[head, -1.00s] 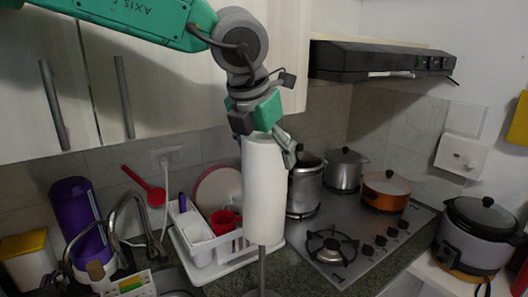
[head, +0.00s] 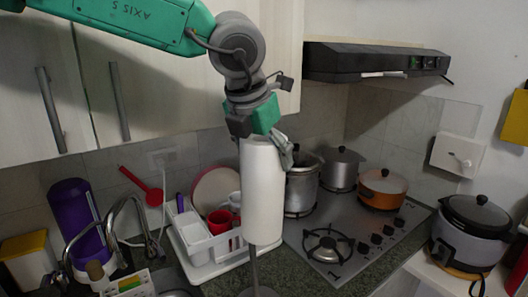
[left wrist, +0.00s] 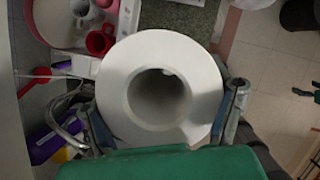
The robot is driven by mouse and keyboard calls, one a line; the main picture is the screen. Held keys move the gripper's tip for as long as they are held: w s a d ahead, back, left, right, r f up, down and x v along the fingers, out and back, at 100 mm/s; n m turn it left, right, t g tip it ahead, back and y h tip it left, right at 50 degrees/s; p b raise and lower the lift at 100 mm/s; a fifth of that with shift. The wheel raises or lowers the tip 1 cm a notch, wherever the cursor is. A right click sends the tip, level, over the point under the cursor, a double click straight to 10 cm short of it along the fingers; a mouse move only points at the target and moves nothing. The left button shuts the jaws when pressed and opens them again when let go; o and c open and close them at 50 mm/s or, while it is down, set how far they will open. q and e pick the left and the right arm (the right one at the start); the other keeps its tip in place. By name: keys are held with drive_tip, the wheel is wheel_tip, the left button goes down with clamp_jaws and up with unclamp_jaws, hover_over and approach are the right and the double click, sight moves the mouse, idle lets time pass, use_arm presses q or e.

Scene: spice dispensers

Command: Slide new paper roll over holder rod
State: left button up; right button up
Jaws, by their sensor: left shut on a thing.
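My left gripper (head: 268,138) is shut on the white paper roll (head: 263,195) near its top end. The roll hangs roughly upright, with a finger on its side. The metal holder rod (head: 254,268) shows directly below the roll's lower end, down to its base (head: 257,292) at the bottom edge. The head view does not show whether the rod's top is inside the roll. In the left wrist view, the roll's end (left wrist: 117,88) faces the camera between the two fingers, its round hole dark. A small pale spot shows at the hole's rim. My right gripper is not visible.
A white dish rack (head: 200,262) with cups and a plate stands just left behind the roll. The faucet (head: 112,225) and a purple container (head: 72,205) are farther left. The gas stove (head: 345,240) with pots is at right. A rice cooker (head: 470,235) stands far right.

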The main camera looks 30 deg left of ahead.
use_arm(q)
drive_tip(key=shift+d, duration=0.25)
drive_tip(key=shift+d+r, duration=0.1)
drive_tip(key=shift+a, duration=0.9)
drive_tip(key=shift+a+p, duration=0.25)
drive_tip(key=shift+p, duration=0.05)
idle(0.4)
